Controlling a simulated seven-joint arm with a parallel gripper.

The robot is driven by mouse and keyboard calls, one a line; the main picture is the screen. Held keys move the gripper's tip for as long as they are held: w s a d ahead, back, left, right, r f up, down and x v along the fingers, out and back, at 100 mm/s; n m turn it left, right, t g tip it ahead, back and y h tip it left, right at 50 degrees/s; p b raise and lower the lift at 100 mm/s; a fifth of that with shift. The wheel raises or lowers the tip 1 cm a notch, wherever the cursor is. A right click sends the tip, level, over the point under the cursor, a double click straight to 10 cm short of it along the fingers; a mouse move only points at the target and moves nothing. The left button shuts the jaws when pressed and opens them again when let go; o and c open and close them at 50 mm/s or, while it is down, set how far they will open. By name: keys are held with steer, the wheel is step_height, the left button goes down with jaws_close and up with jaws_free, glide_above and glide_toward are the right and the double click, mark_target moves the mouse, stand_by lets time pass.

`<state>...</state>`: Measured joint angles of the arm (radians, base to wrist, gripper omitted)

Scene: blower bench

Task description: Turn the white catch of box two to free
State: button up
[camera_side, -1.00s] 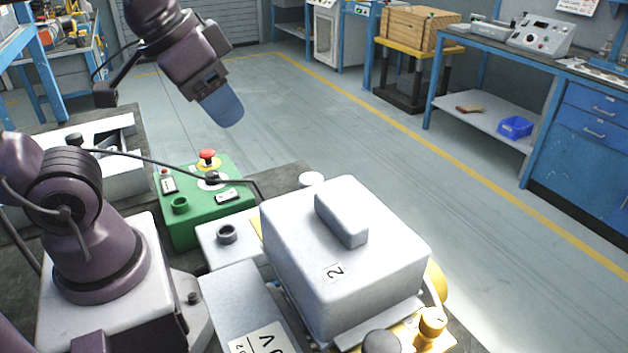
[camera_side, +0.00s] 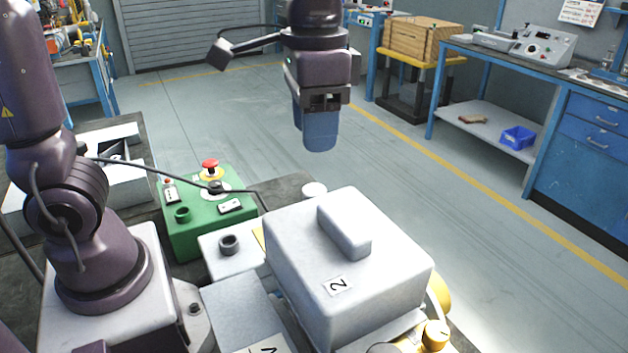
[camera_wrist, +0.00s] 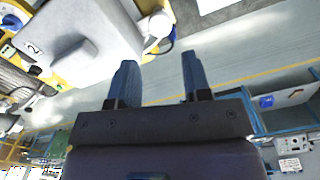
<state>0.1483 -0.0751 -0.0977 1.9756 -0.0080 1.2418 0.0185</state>
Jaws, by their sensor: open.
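Box two (camera_side: 300,268) is a pale grey-white box with a raised bar on its lid and a "2" label, at the lower centre of the side view. It also shows at the upper left of the wrist view (camera_wrist: 100,25). A small white round piece (camera_side: 314,189) shows just behind it. A pale piece on a yellow part (camera_wrist: 158,24) stands beside the box in the wrist view. I cannot tell whether either is the catch. My gripper (camera_side: 319,140) points down, above and behind the box, clear of it. Its blue fingers (camera_wrist: 158,78) are apart with nothing between them.
A green control box (camera_side: 205,225) with a red button stands left of box two, with a dark cable running over it. The air around my gripper is free.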

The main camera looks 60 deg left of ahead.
mark_target(314, 189)
step_height(314, 189, down, 9)
steer(key=shift+r, duration=0.2)
steer(key=c, duration=0.6)
